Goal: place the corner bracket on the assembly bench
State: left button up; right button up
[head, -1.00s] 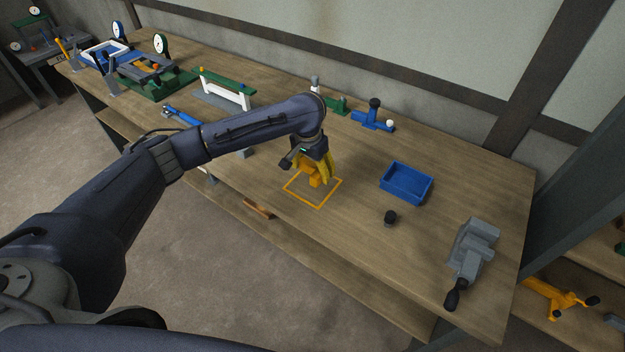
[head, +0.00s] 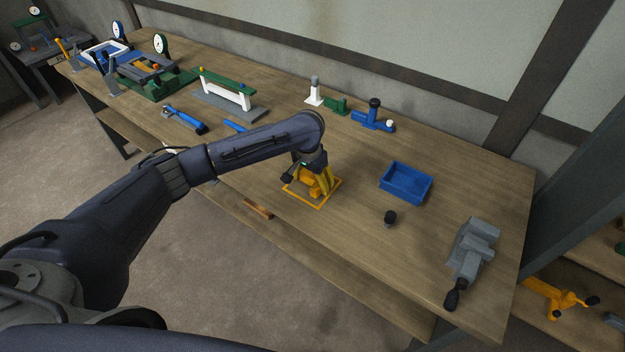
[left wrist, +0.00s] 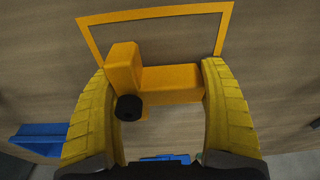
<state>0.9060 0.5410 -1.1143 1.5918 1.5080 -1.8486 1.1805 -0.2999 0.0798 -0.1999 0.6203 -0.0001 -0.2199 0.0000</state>
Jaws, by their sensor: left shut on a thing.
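The orange corner bracket (head: 311,187) is between the yellow fingers of my left gripper (head: 318,182), which is shut on it. In the head view it is inside the orange square outline (head: 321,207) on the assembly bench (head: 365,240). The left wrist view shows the bracket (left wrist: 168,80) as an L-shaped block with a black round knob, a finger on each side and the outline (left wrist: 155,15) beyond it. Whether its underside touches the bench I cannot tell. My right gripper is not in view.
A blue tray (head: 406,183) and a small black knob part (head: 390,218) are right of the outline. A grey vise (head: 472,250) stands at the right end. Blue, green and white fixtures line the back. The bench just in front of the tray is mostly clear.

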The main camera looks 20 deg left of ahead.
pick_arm(q)
jog(key=shift+f, duration=0.1)
jog(key=o, duration=1.3)
jog(key=shift+o, duration=0.2)
notch_tip(320, 180, up, 12)
jog(key=s, duration=0.1)
jog(key=shift+s+a, duration=0.2)
jog(key=shift+s, duration=0.2)
